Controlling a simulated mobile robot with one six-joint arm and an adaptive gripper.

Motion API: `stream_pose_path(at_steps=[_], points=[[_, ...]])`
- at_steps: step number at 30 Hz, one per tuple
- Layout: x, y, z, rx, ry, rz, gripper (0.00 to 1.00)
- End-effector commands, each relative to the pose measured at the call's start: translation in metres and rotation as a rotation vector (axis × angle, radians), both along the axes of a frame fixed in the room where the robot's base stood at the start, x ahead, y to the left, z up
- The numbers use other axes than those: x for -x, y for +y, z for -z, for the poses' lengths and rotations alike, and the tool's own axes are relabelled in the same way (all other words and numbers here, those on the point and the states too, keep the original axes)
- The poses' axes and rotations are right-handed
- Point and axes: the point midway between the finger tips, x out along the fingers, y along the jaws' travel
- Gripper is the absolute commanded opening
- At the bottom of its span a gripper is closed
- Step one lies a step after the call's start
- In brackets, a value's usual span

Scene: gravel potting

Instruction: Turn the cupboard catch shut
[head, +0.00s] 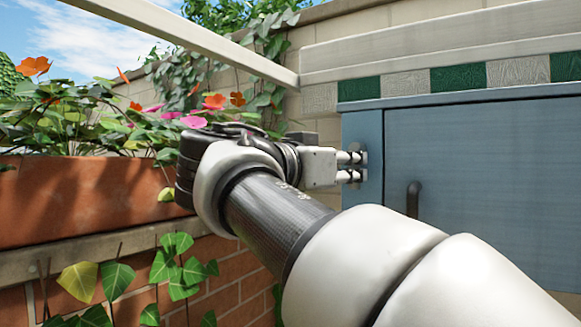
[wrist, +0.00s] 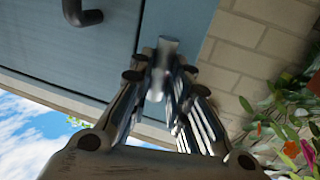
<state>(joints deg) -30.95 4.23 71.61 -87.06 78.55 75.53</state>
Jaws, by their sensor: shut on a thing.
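The blue cupboard door (head: 490,165) fills the right of the head view and looks flush with its blue frame (head: 363,205). The metal catch (head: 363,158) sits at the left of the door, on or close to the frame, largely hidden by my fingers. In the wrist view the catch (wrist: 168,46) shows as a pale metal piece between my fingertips. My gripper (head: 352,167) is shut on the catch; its fingers (wrist: 163,75) lie on both sides of it. I cannot tell exactly how far the catch is turned.
A dark door handle (head: 413,199) stands out to the right of the catch. A terracotta planter (head: 85,205) with flowers and ivy is close on the left, behind my wrist. A pale beam (head: 190,38) slants overhead. A brick wall (wrist: 262,45) adjoins the frame.

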Motion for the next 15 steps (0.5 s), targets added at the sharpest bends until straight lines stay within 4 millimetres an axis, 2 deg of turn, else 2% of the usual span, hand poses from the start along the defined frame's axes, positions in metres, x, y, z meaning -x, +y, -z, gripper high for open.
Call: stream_pose_path(at_steps=[8, 15], points=[[0.0012, -0.0014, 0.0009, 0.038, 0.026, 0.000, 0.00], [0.0039, -0.0054, 0.0024, 0.156, 0.111, 0.001, 0.00]])
